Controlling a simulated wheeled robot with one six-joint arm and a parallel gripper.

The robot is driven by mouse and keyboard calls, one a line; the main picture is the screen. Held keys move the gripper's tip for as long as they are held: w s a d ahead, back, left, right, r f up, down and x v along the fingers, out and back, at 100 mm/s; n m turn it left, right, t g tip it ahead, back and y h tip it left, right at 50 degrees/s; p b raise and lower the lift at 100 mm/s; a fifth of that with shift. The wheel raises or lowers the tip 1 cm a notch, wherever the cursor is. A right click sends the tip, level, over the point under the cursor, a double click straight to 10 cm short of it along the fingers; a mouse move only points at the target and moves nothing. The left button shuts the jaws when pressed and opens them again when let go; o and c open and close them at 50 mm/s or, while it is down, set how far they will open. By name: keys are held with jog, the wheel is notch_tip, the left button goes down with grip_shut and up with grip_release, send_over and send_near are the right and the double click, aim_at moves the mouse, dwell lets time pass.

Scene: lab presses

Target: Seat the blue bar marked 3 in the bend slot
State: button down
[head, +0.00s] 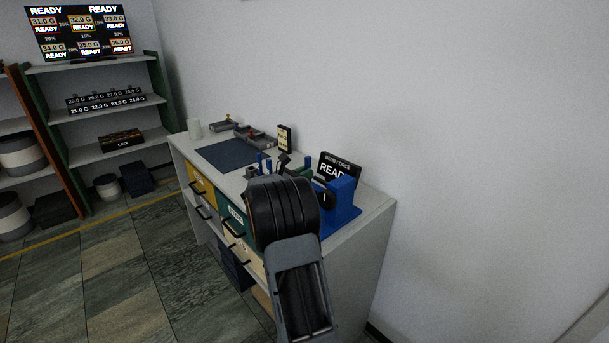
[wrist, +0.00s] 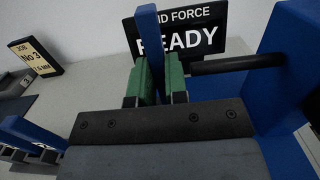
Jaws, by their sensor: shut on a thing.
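My gripper (wrist: 158,80) is shut on an upright blue bar (wrist: 149,38), held between its green finger pads in the wrist view. No number is readable on the bar. The bar's lower end is hidden by the gripper body. The blue press (wrist: 285,60) stands to the right of the gripper, with a black rod (wrist: 238,62) reaching left from it toward the pads. In the head view the press (head: 342,199) is at the bench's near end, partly behind my arm. I cannot make out the bend slot in either view.
Other blue bars (wrist: 30,134) stand in a rack at lower left. A job card reading No 3 (wrist: 32,56) is at far left. The READY sign (wrist: 180,35) stands behind the gripper. A dark mat (head: 232,154) lies on the white bench, with trays behind it.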

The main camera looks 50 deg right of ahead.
jog(key=shift+f, duration=0.35)
dwell(0.7)
jog(key=shift+r, duration=0.35)
dwell(0.4)
